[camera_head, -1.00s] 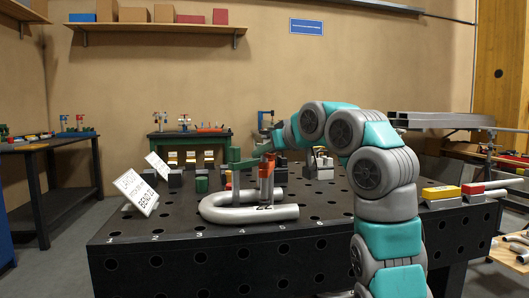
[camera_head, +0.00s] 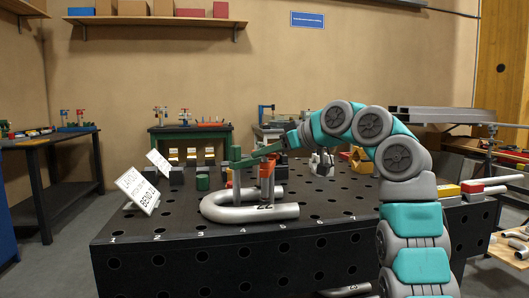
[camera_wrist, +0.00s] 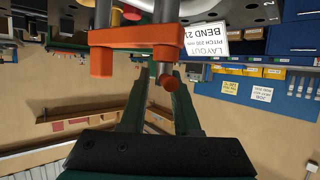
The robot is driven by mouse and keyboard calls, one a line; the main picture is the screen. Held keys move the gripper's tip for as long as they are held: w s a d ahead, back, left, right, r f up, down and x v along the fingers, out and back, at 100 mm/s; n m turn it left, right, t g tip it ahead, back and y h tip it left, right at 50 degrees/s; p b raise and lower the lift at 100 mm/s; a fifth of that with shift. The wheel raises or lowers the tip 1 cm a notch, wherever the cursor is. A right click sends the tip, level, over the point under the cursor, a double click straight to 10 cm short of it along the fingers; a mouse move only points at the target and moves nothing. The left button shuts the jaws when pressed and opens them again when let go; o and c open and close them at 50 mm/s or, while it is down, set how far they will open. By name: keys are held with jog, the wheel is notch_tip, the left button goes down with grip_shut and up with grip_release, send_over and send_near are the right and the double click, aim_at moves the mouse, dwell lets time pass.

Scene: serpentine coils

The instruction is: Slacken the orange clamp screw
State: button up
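The orange clamp (camera_head: 267,172) stands over the silver U-bent pipe (camera_head: 285,212) on the black table. In the wrist view its orange crossbar (camera_wrist: 135,37) runs across the top, with a block at its left end. The orange clamp screw (camera_wrist: 168,82) sticks out from the right end of the crossbar. My gripper (camera_wrist: 158,75) is open, its two dark green fingers spread with wall showing between them. The screw's end appears between the fingers, nearer the right one; contact cannot be told. My gripper (camera_head: 258,157) also shows beside the clamp's top in the head view.
The perforated black table (camera_head: 180,225) carries a white label sign (camera_head: 137,190) and a green cylinder (camera_head: 202,180) at left. Grey and yellow blocks stand behind and right. A dark side table (camera_head: 55,145) stands far left. The table's front area is clear.

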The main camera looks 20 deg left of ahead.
jog(key=o, duration=0.5)
jog(key=shift+w, duration=0.1)
jog(key=b+v, duration=0.1)
jog(key=v, duration=0.7)
jog(key=shift+c, duration=0.4)
